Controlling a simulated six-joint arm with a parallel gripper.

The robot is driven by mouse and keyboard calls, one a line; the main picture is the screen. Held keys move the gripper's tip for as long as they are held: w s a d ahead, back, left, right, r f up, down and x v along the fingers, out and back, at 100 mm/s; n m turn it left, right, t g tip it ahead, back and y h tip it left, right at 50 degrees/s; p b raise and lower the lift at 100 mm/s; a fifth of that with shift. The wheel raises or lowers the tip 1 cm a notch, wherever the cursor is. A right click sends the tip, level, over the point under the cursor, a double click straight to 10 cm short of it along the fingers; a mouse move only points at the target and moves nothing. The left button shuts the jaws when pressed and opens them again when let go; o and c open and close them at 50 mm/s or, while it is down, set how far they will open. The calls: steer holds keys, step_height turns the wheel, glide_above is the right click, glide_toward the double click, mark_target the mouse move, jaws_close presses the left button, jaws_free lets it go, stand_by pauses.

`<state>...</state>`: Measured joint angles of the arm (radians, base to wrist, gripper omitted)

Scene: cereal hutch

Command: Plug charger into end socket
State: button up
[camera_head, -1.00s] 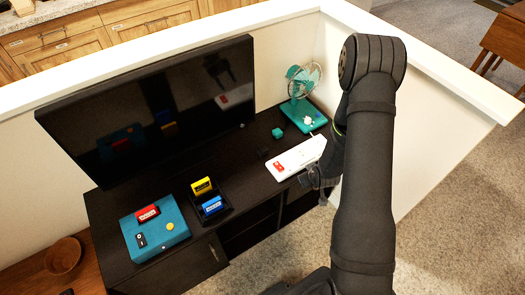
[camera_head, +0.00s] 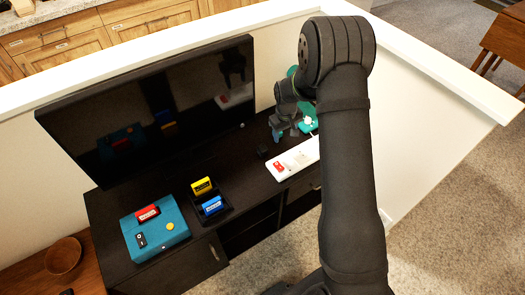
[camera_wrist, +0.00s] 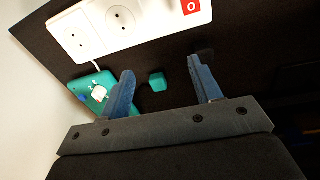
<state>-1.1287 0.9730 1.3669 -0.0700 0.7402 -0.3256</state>
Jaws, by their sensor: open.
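The white power strip (camera_head: 298,158) lies on the dark cabinet top, with a red switch (camera_head: 280,167) at its near end. In the wrist view, two round sockets of the strip (camera_wrist: 97,28) show at the upper left, and they look empty. A small teal block (camera_wrist: 157,81), possibly the charger, lies on the dark top between and beyond my fingertips, apart from them. My gripper (camera_wrist: 163,70) is open and empty above it. In the head view, my gripper (camera_head: 284,132) hides the teal block. A small black block (camera_head: 262,152) sits left of the strip.
A large TV (camera_head: 150,105) stands along the back left. A teal box (camera_head: 155,228) and a black tray (camera_head: 223,213) with yellow and blue pieces occupy the front left. A white wall borders the right.

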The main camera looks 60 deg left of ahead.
step_height(320, 180, up, 6)
glide_above(264, 149)
steer(key=shift+d+f+n+g, duration=0.1)
steer(key=shift+f+n+g, duration=0.1)
steer(key=shift+n+g, duration=0.2)
step_height(264, 149, down, 11)
steer(key=shift+f, duration=0.6)
steer(key=shift+f, duration=0.15)
step_height(264, 149, down, 5)
